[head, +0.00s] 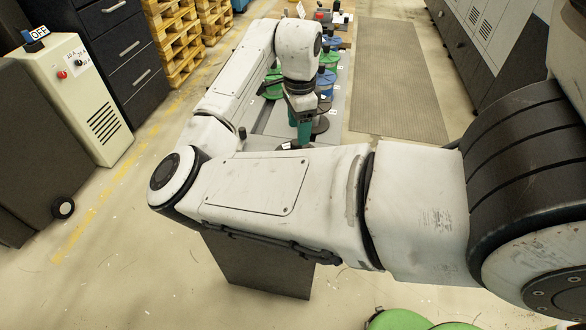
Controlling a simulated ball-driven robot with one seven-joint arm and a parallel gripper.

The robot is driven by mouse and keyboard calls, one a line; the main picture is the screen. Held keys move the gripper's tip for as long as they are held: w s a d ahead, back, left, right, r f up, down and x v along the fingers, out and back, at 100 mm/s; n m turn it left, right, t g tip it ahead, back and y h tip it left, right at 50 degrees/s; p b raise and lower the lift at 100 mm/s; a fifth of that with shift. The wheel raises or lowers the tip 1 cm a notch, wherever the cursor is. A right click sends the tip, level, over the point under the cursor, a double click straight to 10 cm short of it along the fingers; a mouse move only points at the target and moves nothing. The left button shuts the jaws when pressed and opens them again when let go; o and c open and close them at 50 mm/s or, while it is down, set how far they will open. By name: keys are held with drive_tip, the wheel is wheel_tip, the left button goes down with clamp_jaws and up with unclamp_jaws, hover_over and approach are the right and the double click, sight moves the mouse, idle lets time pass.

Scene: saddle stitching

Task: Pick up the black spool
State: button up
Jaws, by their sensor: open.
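A black spool (321,124) with a dark round base stands on the grey table, partly hidden behind my gripper. My gripper (302,118) hangs from the end of my arm over the near part of the table, in front of and just left of this spool. Its jaws are open, but small in view, and I cannot tell whether they touch anything. A second dark piece (296,145) shows low beside the gripper, mostly hidden by my arm.
Green (272,91) and blue (327,80) spools stand close around on the table. A beige control box (80,95), dark drawers (118,50) and wooden pallets (176,35) are at left. A grey mat (398,85) lies clear at right.

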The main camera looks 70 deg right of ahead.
sight(296, 141)
drive_tip(key=shift+w+a+f+p, duration=0.1)
drive_tip(key=shift+f+p, duration=0.2)
drive_tip(key=shift+f, duration=0.75)
drive_tip(key=shift+w+d+f+p, duration=0.1)
drive_tip(key=shift+f+p, duration=0.15)
drive_tip(key=shift+f, duration=0.75)
drive_tip(key=shift+w+a+f+p, duration=0.1)
drive_tip(key=shift+f+p, duration=0.2)
drive_tip(key=shift+f, duration=0.75)
clamp_jaws()
drive_tip(key=shift+r, duration=0.1)
